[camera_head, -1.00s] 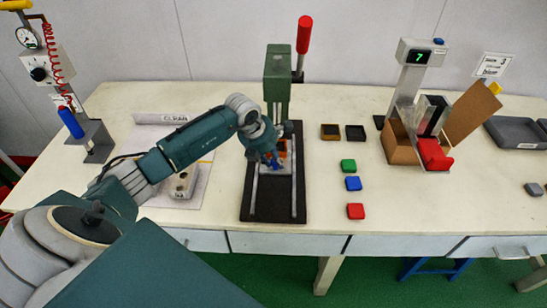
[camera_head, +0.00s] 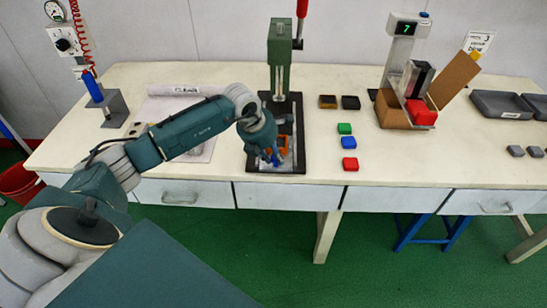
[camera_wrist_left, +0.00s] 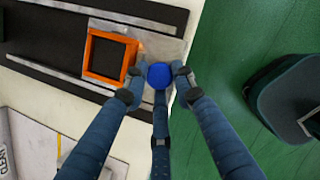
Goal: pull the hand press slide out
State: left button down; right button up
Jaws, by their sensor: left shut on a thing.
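The hand press (camera_head: 281,55) is green with a red lever and stands at the back of a dark base (camera_head: 239,165) with two metal rails. Its slide, a silver plate, carries an orange square frame (camera_head: 284,146) and lies near the front end of the base, clear of the press column. In the left wrist view the slide (camera_wrist_left: 150,42) has the orange frame (camera_wrist_left: 88,60) on it and a blue knob (camera_wrist_left: 159,75) at its front edge. My left gripper (camera_head: 272,158) is shut on the blue knob, its fingers around it (camera_wrist_left: 160,84). My right gripper is out of view.
A scale with an open cardboard box (camera_head: 391,112) stands further right. A gauge stand (camera_head: 107,105) is at the left. The table's front edge is close to the base.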

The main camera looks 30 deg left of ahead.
pick_arm(q)
jog(key=c, duration=1.4)
grip_release()
jog(key=shift+d+r, duration=0.2)
jog(key=shift+d, duration=0.1)
jog(key=shift+a+r, duration=0.15)
jog(key=d+v, duration=0.1)
jog(key=v, duration=1)
jog(key=shift+s+a+r, duration=0.3)
jog(key=shift+a+r, duration=0.05)
jog(key=shift+a, duration=0.05)
